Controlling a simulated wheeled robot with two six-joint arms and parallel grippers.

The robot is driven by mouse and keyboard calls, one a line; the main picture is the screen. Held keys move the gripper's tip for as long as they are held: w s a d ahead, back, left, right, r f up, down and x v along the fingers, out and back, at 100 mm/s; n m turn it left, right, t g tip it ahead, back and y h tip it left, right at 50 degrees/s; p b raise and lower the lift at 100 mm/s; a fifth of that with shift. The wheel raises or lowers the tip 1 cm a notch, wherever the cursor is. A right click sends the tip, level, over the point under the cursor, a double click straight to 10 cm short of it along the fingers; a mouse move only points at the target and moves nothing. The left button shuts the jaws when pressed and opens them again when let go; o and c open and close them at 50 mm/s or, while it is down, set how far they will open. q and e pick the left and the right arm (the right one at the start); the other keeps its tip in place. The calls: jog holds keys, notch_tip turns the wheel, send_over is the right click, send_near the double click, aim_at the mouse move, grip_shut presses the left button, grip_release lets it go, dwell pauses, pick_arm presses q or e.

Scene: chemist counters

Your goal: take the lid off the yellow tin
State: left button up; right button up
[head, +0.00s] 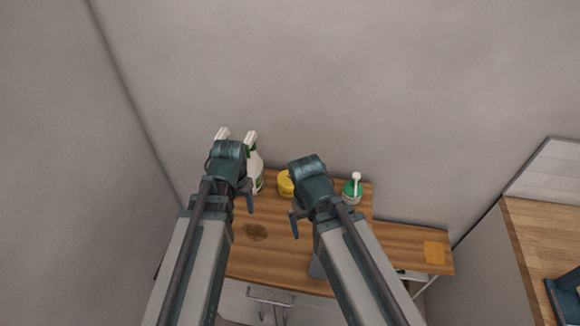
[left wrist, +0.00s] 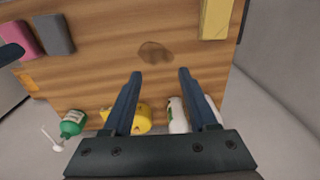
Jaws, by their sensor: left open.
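The yellow tin (head: 285,184) stands at the back of the wooden counter, partly covered by my right arm's gripper in the head view. It also shows in the left wrist view (left wrist: 143,118), partly behind a finger; I cannot make out its lid apart from its body. My left gripper (head: 244,198) is over the counter, left of the tin in the head view. Its two fingers stand apart with nothing between them in the left wrist view (left wrist: 160,75). My right gripper (head: 295,222) is over the counter in front of the tin; only one finger shows clearly.
White spray bottles (head: 255,168) stand left of the tin, a green pump bottle (head: 351,192) right of it. A dark stain (left wrist: 155,52) marks the counter (head: 270,258). Pink (left wrist: 20,38), grey (left wrist: 53,34) and yellow (left wrist: 215,18) blocks lie near its other edge. Walls rise behind and left.

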pick_arm(q)
jog(key=w+r+m, duration=0.2)
jog(key=w, duration=0.3)
jog(key=m, duration=1.6)
send_near(289, 174)
jog(key=f+b, duration=0.1)
jog(key=b, duration=0.3)
jog(key=f+b, duration=0.2)
jog(key=b, duration=0.2)
jog(key=shift+w+a+f+g, duration=0.15)
jog(key=shift+w+f+g, duration=0.15)
jog(key=shift+w, duration=0.1)
jog(key=shift+r, duration=0.1)
pick_arm(e)
notch_tip(289, 174, down, 6)
jog(key=shift+f, duration=0.2)
pick_arm(q)
notch_tip(289, 174, down, 5)
jog(key=b, duration=0.5)
jog(key=shift+s, duration=0.2)
pick_arm(e)
notch_tip(289, 174, down, 5)
jog(key=shift+f, duration=0.1)
